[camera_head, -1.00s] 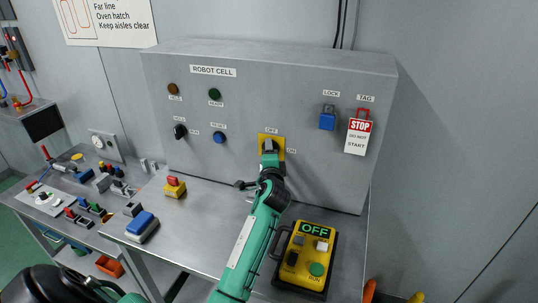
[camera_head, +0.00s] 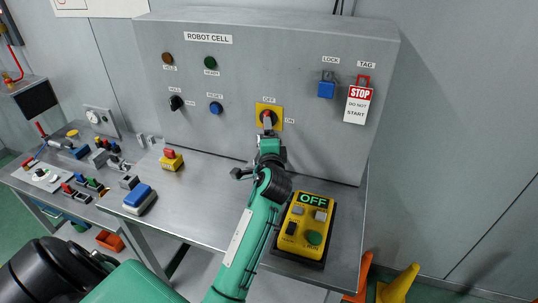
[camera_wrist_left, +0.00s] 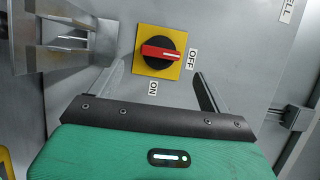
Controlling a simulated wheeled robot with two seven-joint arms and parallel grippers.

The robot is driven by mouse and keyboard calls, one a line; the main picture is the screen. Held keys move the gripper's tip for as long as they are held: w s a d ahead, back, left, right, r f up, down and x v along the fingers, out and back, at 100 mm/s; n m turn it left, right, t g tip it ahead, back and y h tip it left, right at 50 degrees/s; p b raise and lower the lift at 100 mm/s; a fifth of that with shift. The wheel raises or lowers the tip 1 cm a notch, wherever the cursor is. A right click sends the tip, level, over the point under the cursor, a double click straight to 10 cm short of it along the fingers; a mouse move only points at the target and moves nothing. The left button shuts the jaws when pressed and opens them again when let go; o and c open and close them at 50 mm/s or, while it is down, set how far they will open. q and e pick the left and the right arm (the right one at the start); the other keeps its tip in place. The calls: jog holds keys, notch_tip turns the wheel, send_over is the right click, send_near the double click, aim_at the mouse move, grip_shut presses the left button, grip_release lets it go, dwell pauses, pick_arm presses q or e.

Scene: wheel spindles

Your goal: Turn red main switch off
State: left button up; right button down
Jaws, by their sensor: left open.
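The red main switch (camera_head: 267,119) sits on a yellow plate at the middle of the grey ROBOT CELL cabinet. In the left wrist view the red handle (camera_wrist_left: 158,52) on its black round base lies in line with the OFF label, with its white-marked end toward OFF; ON is below. In the head view the handle stands upright under OFF. My left gripper (camera_head: 268,140) is just below and in front of the switch, apart from it. Its fingers (camera_wrist_left: 157,72) are spread, with nothing between them. My right gripper is not in view.
A blue padlock (camera_head: 326,89) and a STOP tag (camera_head: 357,104) hang right of the switch. A yellow pendant reading OFF (camera_head: 302,228) lies on the bench beside my forearm. A black selector (camera_head: 176,102) and blue reset button (camera_head: 216,107) are to the left.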

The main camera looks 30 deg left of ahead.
pick_arm(q)
jog(key=b+v, duration=0.1)
jog(key=v, duration=0.5)
jog(key=shift+s+d, duration=0.2)
jog(key=shift+s, duration=0.05)
